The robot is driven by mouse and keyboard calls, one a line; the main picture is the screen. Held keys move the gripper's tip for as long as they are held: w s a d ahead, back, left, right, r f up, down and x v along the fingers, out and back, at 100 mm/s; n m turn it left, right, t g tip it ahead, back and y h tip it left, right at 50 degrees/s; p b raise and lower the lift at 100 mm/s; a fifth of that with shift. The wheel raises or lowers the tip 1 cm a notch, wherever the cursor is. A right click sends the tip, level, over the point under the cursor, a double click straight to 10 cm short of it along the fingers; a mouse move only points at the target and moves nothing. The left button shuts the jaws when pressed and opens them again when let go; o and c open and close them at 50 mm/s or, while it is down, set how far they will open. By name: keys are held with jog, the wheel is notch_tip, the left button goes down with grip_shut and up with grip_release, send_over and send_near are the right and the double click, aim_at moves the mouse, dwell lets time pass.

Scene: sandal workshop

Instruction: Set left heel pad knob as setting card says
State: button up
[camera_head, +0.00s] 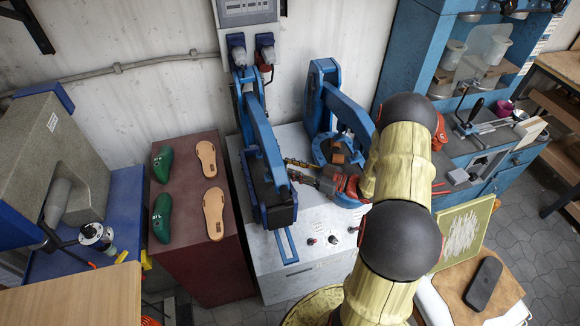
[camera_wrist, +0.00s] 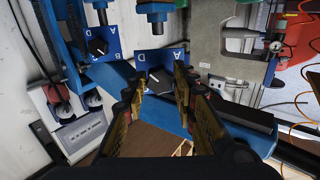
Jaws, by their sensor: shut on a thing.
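My gripper (camera_head: 291,166) reaches left to the left blue press (camera_head: 268,165) on the grey machine. In the wrist view my gripper (camera_wrist: 160,76) has its two fingers on either side of a dark knob (camera_wrist: 155,84) with a white pointer line, and is shut on it. The knob stands in front of a blue plate with a letter A; its other letters are partly hidden. A second dark knob (camera_wrist: 97,46) with a white pointer sits by another blue lettered plate, untouched. I cannot make out a setting card. The held knob is hidden in the head view.
The right blue press (camera_head: 322,100) stands close to my arm. Green shoe lasts (camera_head: 161,165) and tan soles (camera_head: 206,158) lie on a red-brown cabinet (camera_head: 190,255) at left. A blue bench with tools stands at right.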

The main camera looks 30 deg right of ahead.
jog(key=shift+f, duration=0.15)
jog(key=o, duration=1.2)
jog(key=shift+c, duration=0.2)
